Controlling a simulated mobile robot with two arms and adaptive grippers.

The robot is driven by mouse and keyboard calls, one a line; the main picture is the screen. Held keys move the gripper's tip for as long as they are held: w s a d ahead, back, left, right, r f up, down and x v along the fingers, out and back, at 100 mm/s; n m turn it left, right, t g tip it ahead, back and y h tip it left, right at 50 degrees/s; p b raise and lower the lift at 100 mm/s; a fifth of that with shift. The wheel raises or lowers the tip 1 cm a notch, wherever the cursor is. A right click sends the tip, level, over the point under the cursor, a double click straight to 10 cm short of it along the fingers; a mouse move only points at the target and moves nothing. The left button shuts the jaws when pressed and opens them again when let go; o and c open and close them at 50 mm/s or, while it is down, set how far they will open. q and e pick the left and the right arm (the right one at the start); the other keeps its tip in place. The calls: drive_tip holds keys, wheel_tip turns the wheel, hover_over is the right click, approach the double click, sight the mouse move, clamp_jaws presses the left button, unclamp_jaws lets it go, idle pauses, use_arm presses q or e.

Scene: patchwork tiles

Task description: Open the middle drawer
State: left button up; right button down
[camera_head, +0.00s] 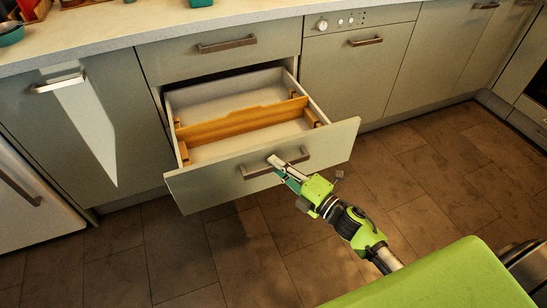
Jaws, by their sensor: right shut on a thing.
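The middle drawer (200,187) is pulled well out from the cabinet, below a shut top drawer (170,52). Its inside shows a pale floor with wooden dividers (240,123) and nothing else in it. The drawer's dark bar handle (256,170) is on its grey-green front. My right gripper (279,164) is at this handle, near its middle, and is shut on it. The fingertips partly cover the handle. My left gripper is not in view.
A dishwasher-like panel with a knob (322,25) and handle stands right of the drawer. A cabinet door (95,130) is on the left. The countertop (110,30) holds some items. The tiled floor (420,180) is clear. My green base is at lower right.

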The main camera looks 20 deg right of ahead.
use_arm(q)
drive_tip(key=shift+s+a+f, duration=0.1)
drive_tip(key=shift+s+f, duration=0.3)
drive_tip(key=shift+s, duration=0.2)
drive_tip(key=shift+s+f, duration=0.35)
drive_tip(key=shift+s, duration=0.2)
use_arm(e)
drive_tip(key=shift+s+d, duration=0.1)
drive_tip(key=shift+s, duration=1.75)
drive_tip(key=c, duration=2)
unclamp_jaws()
drive_tip(key=shift+o, duration=0.2)
